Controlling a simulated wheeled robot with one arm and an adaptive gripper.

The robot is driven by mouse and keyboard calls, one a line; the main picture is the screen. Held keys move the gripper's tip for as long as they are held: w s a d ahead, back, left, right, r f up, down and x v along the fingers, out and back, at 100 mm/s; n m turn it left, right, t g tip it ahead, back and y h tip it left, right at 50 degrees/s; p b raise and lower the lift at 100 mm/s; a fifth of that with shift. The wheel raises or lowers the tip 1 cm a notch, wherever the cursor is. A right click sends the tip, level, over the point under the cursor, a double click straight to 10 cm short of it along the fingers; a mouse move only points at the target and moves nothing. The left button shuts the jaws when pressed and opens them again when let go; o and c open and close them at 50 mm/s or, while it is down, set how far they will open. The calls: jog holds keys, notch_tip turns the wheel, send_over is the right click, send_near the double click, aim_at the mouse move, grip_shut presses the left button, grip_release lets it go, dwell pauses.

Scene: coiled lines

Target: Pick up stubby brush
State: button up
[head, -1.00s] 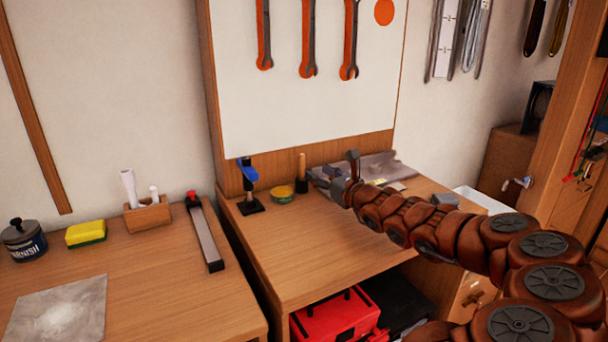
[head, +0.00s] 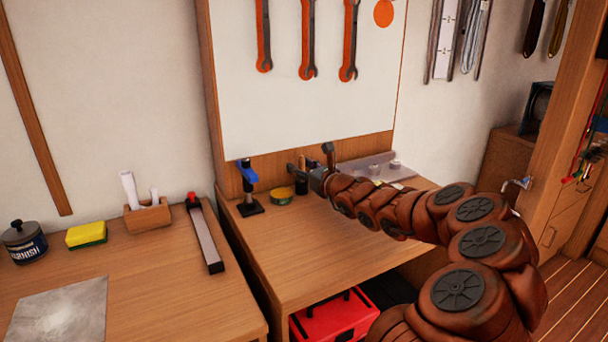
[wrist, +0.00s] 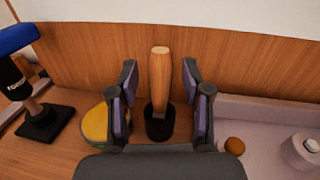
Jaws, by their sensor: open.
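The stubby brush (wrist: 159,84) stands upright in the wrist view, its wooden handle up and its dark lower end on the bench against the wooden back panel. My gripper (wrist: 159,85) is open, with one finger on each side of the brush and gaps showing on both sides.
A round yellow tin (wrist: 95,122) sits just left of the brush, partly behind my left finger. A blue-topped clamp-like tool (wrist: 42,118) stands farther left. A pale tray (wrist: 268,112) with small round items lies to the right. The bench front (head: 300,245) is clear.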

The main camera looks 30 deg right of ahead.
grip_shut()
dwell(0.3)
